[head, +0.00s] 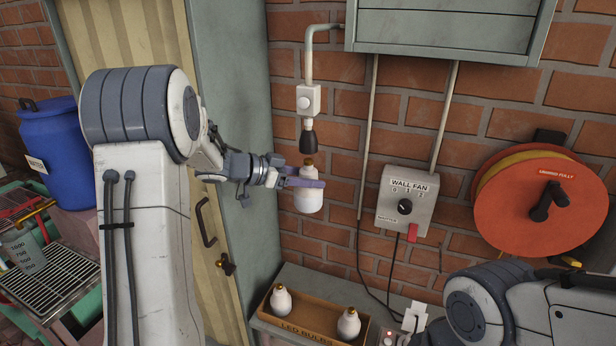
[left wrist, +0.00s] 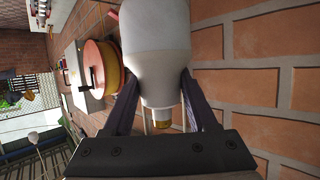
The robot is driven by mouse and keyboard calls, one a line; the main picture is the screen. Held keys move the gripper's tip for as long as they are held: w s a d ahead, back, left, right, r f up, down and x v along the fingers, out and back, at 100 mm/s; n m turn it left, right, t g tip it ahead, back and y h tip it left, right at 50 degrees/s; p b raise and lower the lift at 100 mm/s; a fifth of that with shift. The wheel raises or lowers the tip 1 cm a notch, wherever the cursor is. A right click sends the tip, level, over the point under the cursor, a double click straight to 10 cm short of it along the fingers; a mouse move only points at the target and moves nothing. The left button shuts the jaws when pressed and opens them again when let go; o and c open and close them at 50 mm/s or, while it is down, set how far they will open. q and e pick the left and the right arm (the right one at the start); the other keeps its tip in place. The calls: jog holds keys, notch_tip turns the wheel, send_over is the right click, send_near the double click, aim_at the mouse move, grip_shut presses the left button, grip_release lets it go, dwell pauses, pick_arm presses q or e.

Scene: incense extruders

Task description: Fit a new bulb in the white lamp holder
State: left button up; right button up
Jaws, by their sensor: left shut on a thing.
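A white bulb (head: 308,200) with a brass-coloured cap is upright, cap up, in my left gripper (head: 316,183). The fingers are shut on it near its upper part. The white lamp holder (head: 308,98) hangs on a grey pipe against the brick wall, and its dark socket (head: 308,142) points down. The bulb's cap is directly below the socket mouth, very close; I cannot tell whether they touch. In the left wrist view the bulb (left wrist: 157,50) sits between both fingers, its cap showing. My right gripper is out of view.
A wall fan switch box (head: 407,200) and an orange cable reel (head: 540,203) are to the right. A grey cabinet (head: 445,30) is above right.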

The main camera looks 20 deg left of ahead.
aim_at(308, 170)
pick_arm(q)
jog(key=shift+p, duration=0.4)
dwell(0.3)
jog(key=shift+r+p, duration=1.6)
jog(key=shift+p, duration=0.4)
dwell(0.7)
jog(key=shift+p, duration=0.4)
dwell(0.7)
jog(key=shift+t, duration=0.3)
jog(key=shift+r+n+y, duration=0.1)
jog(key=shift+n+y, duration=0.3)
jog(key=shift+n+t+y+b, duration=0.4)
jog(key=shift+n+t+y, duration=0.1)
